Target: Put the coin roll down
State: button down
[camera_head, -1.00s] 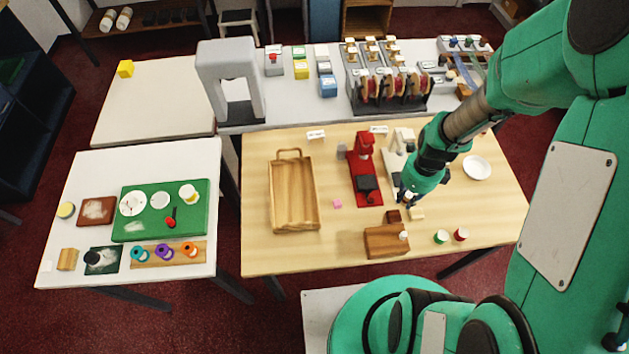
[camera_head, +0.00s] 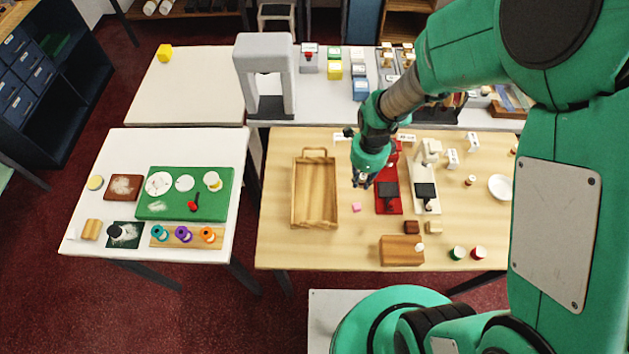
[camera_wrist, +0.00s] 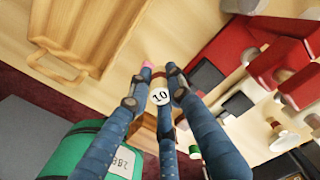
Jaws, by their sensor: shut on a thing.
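My gripper (camera_head: 362,183) is in the air over the wooden table, between the wooden tray and the red press. In the wrist view my gripper (camera_wrist: 155,82) is shut on the coin roll (camera_wrist: 160,97), a pale roll with a brown band and a "10" on its end. In the head view the roll is too small and covered to make out clearly. I cannot tell its exact height above the table.
The wooden tray (camera_head: 296,200) stands left of my gripper, looking empty. A small pink block (camera_head: 356,207) lies just below it in the picture. The red press (camera_head: 389,200) and a white press (camera_head: 431,204) stand to the right. A wooden block (camera_head: 401,250) lies nearer.

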jog(key=a+r+n, duration=0.1)
jog(key=a+n, duration=0.3)
jog(key=a, duration=1.1)
jog(key=shift+s+r+n, duration=0.15)
jog(key=shift+r+n, duration=0.15)
jog(key=shift+r, duration=0.05)
jog(key=shift+f, duration=0.1)
send_over(312, 197)
jog(key=shift+f+b, duration=0.35)
jog(key=shift+f, duration=2.7)
jog(key=shift+f+b, duration=0.35)
jog(key=shift+f, duration=1.5)
jog(key=shift+f, duration=0.15)
jog(key=c, duration=1.6)
grip_release()
